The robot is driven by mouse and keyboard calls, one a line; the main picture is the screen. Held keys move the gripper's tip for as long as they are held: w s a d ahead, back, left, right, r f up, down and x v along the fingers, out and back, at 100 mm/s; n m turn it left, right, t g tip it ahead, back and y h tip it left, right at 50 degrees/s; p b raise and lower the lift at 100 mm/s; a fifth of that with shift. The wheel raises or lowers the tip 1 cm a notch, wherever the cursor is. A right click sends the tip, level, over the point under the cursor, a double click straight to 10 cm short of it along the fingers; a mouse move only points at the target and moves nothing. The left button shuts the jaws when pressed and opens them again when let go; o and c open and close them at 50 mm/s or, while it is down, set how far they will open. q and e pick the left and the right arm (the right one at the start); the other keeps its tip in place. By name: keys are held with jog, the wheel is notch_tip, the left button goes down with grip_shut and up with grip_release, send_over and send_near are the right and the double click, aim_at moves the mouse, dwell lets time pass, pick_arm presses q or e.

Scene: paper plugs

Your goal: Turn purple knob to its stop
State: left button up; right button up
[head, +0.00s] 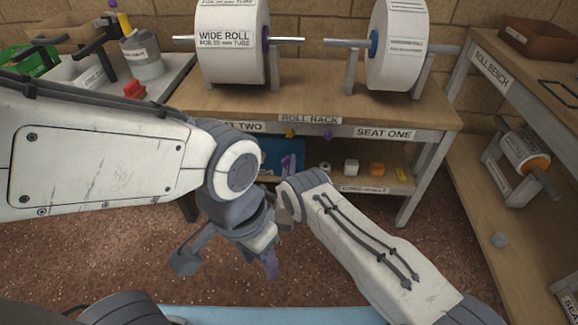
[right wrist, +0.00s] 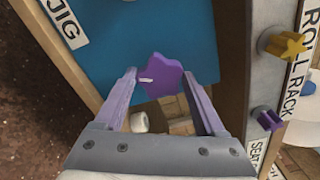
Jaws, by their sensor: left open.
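A purple lobed knob (right wrist: 160,76) with a white mark shows between my right gripper's fingertips, against a blue panel, in the right wrist view. The fingertips (right wrist: 159,73) are apart, one on each side, very close to its edges; contact cannot be told. In the head view my right gripper (head: 288,165) is partly hidden by its arm, near the rack's lower shelf. Another small purple knob (right wrist: 266,118) is on the rack edge, right of the right fingers; in the head view it hangs under the edge (head: 327,134). My left gripper (head: 229,262) is open and empty, low over the floor.
A yellow star knob (right wrist: 284,45) sits on the same rack edge. The roll rack (head: 370,112) carries large white rolls. Its lower shelf holds several small blocks, including a yellow one (head: 377,169). Side benches stand left and right; bare floor (head: 330,260) lies in front.

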jog(key=n+b, duration=0.1)
jog(key=n, duration=0.3)
jog(key=o, duration=1.3)
jog(key=shift+o, duration=0.2)
jog(key=shift+s, duration=0.1)
jog(key=s+p, duration=0.3)
jog(key=s, duration=0.1)
jog(key=shift+a, duration=0.15)
